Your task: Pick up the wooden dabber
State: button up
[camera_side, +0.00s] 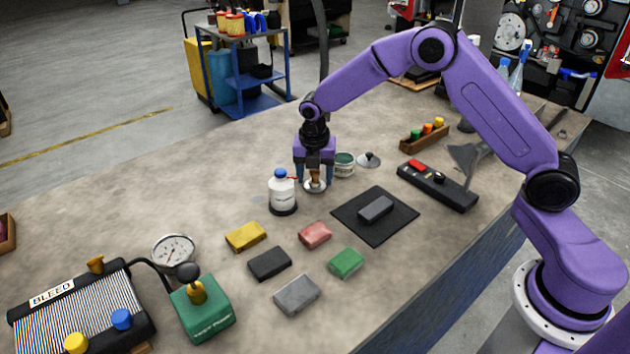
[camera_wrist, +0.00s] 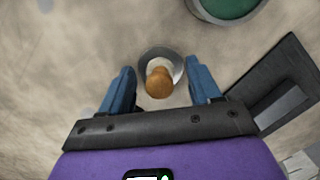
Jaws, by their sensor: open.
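The wooden dabber (camera_side: 315,174) has a light brown wooden handle and stands upright on a pale round base on the bench. In the wrist view the dabber's rounded top (camera_wrist: 159,82) shows over a grey-white round base. My gripper (camera_side: 315,177) points down over it, with the blue fingers open on either side of the handle. In the wrist view the fingers of my gripper (camera_wrist: 163,88) stand apart, with a gap between each finger and the handle.
A white bottle with a blue cap (camera_side: 282,190) stands close left of my gripper. An open green tin (camera_side: 344,164) and its lid (camera_side: 368,159) are just behind right. A black mat (camera_side: 354,227) with a grey block (camera_side: 376,208) lies to the front right. Several coloured blocks lie in front.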

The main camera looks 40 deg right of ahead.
jog(key=c, duration=1.1)
jog(key=shift+r, duration=0.1)
jog(key=shift+r, duration=0.5)
notch_tip(320, 180, up, 2)
jog(key=shift+r, duration=0.2)
jog(key=s+r, duration=0.3)
jog(key=s, duration=0.1)
jog(key=s+d+r, duration=0.1)
jog(key=s+r, duration=0.2)
jog(key=s, duration=0.2)
jog(key=s+r, duration=0.3)
jog(key=s, duration=0.2)
jog(key=shift+d+r, duration=0.25)
jog(key=shift+d, duration=0.15)
